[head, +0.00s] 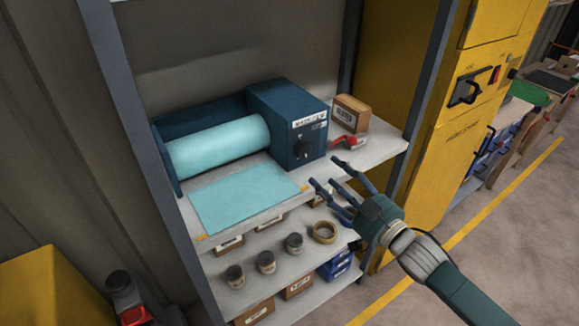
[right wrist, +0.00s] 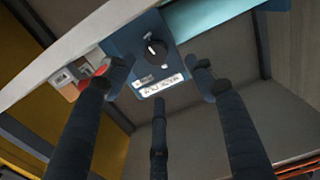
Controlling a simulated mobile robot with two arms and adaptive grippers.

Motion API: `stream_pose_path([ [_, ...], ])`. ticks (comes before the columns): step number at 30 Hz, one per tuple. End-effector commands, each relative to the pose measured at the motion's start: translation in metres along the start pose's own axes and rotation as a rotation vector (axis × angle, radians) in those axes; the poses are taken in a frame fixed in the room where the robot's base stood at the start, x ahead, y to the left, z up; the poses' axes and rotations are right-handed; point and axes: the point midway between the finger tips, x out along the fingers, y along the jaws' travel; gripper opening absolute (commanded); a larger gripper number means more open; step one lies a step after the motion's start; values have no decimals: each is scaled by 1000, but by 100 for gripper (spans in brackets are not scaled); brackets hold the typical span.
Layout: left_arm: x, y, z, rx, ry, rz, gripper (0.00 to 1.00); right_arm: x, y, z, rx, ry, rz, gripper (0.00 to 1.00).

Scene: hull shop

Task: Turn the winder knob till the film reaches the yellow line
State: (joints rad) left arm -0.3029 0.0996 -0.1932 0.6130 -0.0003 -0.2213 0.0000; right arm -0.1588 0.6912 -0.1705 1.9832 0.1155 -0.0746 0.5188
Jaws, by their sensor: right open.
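The winder is a blue box (head: 287,120) on the shelf with a black knob (head: 303,148) on its front. The knob also shows in the right wrist view (right wrist: 155,50), with a pale pointer mark. A light-blue film roll (head: 220,145) sits left of the box. The film (head: 245,195) lies flat toward the shelf's front. Its front edge meets the yellow line (head: 201,237), whose ends show on both sides; the middle is covered. My right gripper (head: 328,180) is open and empty, its three fingers apart from the knob, in front of it. My left gripper is not in view.
A brown box (head: 350,113) and a red tape dispenser (head: 348,141) stand right of the winder. A shelf below holds several jars (head: 267,262) and a tape roll (head: 324,232). Uprights flank the shelves. A yellow cabinet (head: 440,120) stands to the right.

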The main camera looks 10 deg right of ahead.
Motion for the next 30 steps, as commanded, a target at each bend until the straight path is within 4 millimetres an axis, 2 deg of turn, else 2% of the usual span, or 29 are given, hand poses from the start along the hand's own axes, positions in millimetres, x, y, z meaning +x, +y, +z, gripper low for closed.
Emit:
stream_pose_path([
  [5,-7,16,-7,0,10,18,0,18,2,-4,5,4,2,55],
  [10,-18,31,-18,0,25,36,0,51,1,-6,3,5,1,55],
  [14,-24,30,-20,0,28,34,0,75,1,-5,3,3,1,55],
  [18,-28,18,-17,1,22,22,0,94,0,-4,3,3,1,55],
  [23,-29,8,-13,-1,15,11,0,105,0,-2,1,1,1,55],
  [30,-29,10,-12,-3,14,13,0,107,0,-1,1,1,0,55],
])
